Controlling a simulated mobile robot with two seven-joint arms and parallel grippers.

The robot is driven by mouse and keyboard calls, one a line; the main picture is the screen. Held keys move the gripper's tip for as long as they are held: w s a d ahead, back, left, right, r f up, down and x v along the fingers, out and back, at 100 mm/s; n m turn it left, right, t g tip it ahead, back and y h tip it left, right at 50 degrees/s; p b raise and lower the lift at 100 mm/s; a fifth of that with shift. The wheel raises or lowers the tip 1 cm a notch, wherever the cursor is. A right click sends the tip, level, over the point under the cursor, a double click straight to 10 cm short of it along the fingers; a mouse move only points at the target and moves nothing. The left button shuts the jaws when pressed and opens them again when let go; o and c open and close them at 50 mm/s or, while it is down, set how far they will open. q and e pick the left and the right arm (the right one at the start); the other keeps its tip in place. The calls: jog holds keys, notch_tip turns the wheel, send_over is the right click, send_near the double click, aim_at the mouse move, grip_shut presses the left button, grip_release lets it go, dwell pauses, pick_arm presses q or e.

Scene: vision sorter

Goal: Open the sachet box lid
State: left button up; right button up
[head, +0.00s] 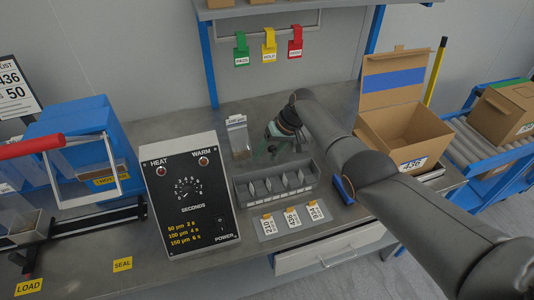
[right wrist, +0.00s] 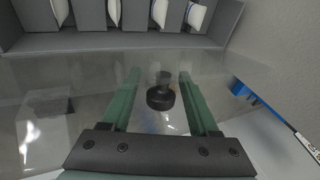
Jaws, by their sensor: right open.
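The sachet box (head: 277,196) is a grey tray on the bench with several compartments holding white sachets. Its compartments also show at the top of the right wrist view (right wrist: 130,42). A clear panel (right wrist: 90,75), which looks like the lid, spans the right wrist view, with a black knob (right wrist: 160,97) on it. My right gripper (head: 272,150) is behind the box in the head view. In the right wrist view its green fingers (right wrist: 158,85) are open, one on each side of the knob. I cannot tell how far they are above it. My left gripper is in neither view.
A black timer panel (head: 190,195) stands left of the box. Printed number cards (head: 292,219) lie in front. An open cardboard box (head: 405,125) stands to the right, and a clear bag holder (head: 238,137) stands close to my right gripper.

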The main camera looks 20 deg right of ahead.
aim_at(272, 146)
jog(key=p+v, duration=0.2)
jog(key=v, duration=0.3)
jog(key=shift+r+p, duration=0.2)
jog(key=shift+p, duration=0.2)
jog(key=v, duration=0.7)
jog(key=shift+d, duration=0.1)
